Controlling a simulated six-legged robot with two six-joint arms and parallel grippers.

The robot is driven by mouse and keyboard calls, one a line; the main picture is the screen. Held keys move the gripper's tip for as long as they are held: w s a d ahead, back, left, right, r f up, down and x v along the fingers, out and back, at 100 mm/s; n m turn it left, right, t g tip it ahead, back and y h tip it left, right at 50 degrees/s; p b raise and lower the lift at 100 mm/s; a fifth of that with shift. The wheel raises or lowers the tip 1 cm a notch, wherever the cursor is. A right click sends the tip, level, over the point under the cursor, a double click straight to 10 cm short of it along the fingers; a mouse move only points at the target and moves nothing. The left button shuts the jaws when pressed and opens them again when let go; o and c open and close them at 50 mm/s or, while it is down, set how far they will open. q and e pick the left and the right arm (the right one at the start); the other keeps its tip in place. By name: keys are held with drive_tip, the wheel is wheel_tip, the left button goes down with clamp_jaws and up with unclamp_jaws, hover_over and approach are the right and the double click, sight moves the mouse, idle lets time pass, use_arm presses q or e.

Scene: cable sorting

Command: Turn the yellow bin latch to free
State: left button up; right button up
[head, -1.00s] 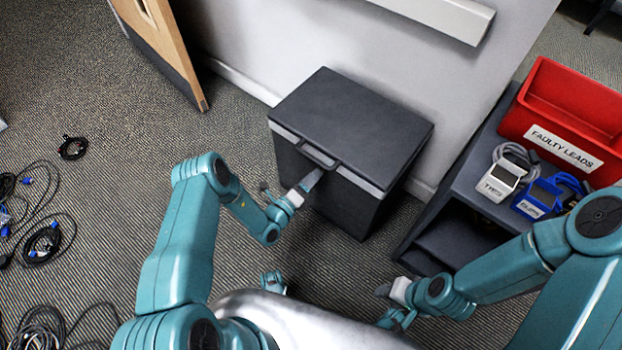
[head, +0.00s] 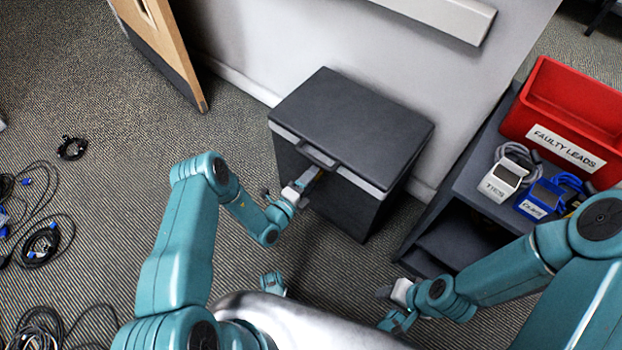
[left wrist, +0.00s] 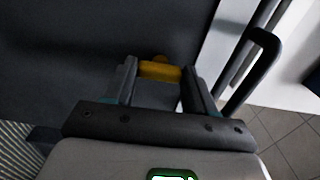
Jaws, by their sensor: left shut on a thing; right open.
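The dark grey bin (head: 345,125) stands against the wall, its lid down, with a light band and a handle at the front. In the left wrist view the yellow latch (left wrist: 160,70) sits on the bin's dark front (left wrist: 60,60), between my left gripper's fingers. My left gripper (left wrist: 158,78) is shut on the latch. In the head view my left gripper (head: 310,180) is at the bin's front, below the handle, and mostly hides the latch. The latch's exact angle is hard to tell. My right gripper (head: 386,304) is open and empty, low in front of the shelf unit.
Several cable coils (head: 40,243) lie on the floor at the left. A wooden panel (head: 165,45) stands at the back left.

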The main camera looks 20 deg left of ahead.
use_arm(q)
drive_tip(key=shift+s+f, duration=0.1)
drive_tip(key=o, duration=1)
drive_tip(key=shift+o, duration=0.2)
drive_tip(key=p+v, duration=0.3)
drive_tip(key=v, duration=1.3)
drive_tip(key=shift+p, duration=0.3)
drive_tip(key=shift+s, duration=0.15)
